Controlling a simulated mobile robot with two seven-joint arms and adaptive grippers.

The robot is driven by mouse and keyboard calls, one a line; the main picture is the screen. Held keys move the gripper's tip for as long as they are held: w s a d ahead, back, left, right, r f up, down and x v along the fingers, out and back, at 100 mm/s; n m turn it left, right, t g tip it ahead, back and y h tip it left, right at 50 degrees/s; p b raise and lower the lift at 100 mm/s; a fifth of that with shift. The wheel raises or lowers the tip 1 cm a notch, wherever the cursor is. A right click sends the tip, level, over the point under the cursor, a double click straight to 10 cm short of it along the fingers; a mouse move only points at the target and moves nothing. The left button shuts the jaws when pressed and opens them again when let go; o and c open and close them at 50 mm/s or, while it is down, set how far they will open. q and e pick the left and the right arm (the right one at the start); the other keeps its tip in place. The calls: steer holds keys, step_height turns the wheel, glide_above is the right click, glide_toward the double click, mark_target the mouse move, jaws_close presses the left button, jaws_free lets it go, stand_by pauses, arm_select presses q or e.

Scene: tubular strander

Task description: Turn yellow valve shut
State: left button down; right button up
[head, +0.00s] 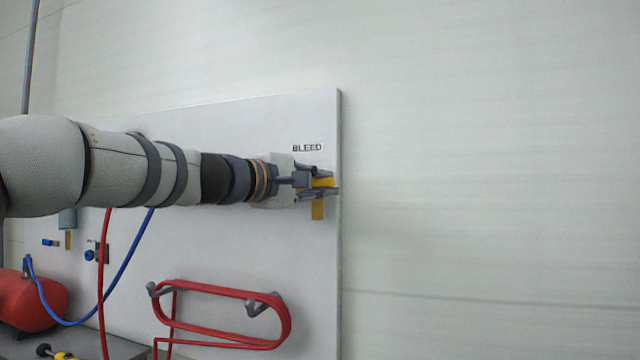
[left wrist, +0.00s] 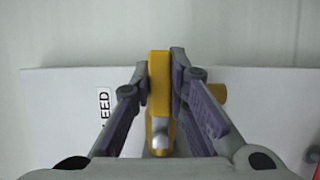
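The yellow valve (head: 323,182) is on the grey panel near its right edge, below a "BLEED" label (head: 307,147). My left gripper (head: 322,180) reaches it from the left, with one finger above and one below its handle. In the left wrist view, the yellow handle (left wrist: 158,68) lies lengthwise between the fingertips of the left gripper (left wrist: 159,78). Both fingertips appear to touch its sides. A silver rounded part (left wrist: 161,128) sits on the handle nearer the wrist. The valve body behind is mostly hidden. My right gripper is not in view.
A yellow tag-like piece (head: 318,209) hangs just below the valve. A red hose coil (head: 225,292) hangs on pegs lower on the panel (head: 225,240). Blue valves, red and blue hoses and a red tank (head: 32,300) are at lower left. The wall right of the panel is clear.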

arm_select(q)
steer(key=shift+a+r+n+t, duration=0.1)
steer(key=shift+r+n+t, duration=0.25)
steer(key=shift+n, duration=0.35)
steer(key=shift+r+n, duration=0.3)
steer(key=shift+n, duration=0.5)
steer(key=c, duration=1.5)
jaws_free()
steer(key=shift+c, duration=0.2)
steer(key=shift+a, duration=0.1)
steer(key=v, duration=1.2)
steer(key=shift+f, duration=0.25)
